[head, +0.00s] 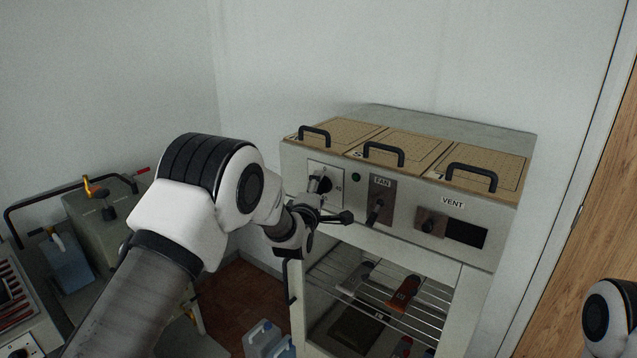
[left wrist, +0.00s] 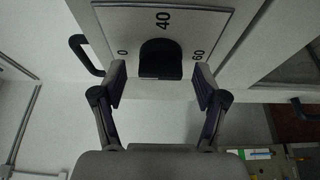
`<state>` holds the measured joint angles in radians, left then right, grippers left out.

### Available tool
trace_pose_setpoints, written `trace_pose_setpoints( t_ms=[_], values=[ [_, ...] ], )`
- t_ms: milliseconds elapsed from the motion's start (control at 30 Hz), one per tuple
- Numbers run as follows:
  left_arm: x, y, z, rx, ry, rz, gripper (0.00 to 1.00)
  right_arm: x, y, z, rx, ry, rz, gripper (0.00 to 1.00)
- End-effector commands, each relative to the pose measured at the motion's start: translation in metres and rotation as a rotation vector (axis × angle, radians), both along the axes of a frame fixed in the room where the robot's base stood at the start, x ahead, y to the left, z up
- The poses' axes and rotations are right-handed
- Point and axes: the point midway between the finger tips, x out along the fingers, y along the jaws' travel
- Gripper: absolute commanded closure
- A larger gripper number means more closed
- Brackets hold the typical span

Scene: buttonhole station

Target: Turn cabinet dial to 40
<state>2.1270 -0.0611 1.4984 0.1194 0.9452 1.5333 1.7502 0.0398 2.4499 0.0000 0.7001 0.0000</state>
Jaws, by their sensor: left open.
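The cabinet dial (head: 320,184) is a black knob on a pale plate at the left of the cabinet front. In the left wrist view the dial (left wrist: 160,58) sits in the upper middle, with the marks 0, 40 and 60 around it on the plate (left wrist: 112,27). I cannot make out a pointer on the knob. My left gripper (head: 327,209) is at the dial, partly covering its lower side. In the wrist view its open fingers (left wrist: 161,72) stand to either side of the knob, with gaps between. My right gripper is out of view.
Black handles (head: 384,151) stand on the cabinet's top lids. Below is an open bay with a wire shelf (head: 425,310). A grey machine (head: 115,235) stands at the left.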

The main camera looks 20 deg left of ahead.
Motion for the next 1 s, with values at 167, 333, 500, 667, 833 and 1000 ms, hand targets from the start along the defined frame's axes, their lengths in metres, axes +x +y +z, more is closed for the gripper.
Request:
trace_pose_setpoints(
  t_ms=[167,333,500,667,833,1000],
  values=[
    [0.009,0.001,-0.001,0.000,0.001,0.000,0.28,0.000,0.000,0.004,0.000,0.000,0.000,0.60],
    [0.008,0.001,-0.001,0.000,0.001,0.000,0.35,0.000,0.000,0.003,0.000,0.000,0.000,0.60],
    [0.008,0.000,-0.001,0.000,0.002,0.000,0.88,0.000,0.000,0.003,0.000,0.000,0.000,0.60],
    [0.008,0.000,-0.002,0.001,0.002,0.000,0.88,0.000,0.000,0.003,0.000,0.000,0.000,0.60],
    [0.008,0.000,-0.004,0.017,-0.004,-0.001,0.88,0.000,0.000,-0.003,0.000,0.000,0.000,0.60],
    [0.008,0.000,-0.008,0.070,-0.023,-0.001,0.87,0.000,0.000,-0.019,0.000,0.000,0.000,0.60]
  ],
)
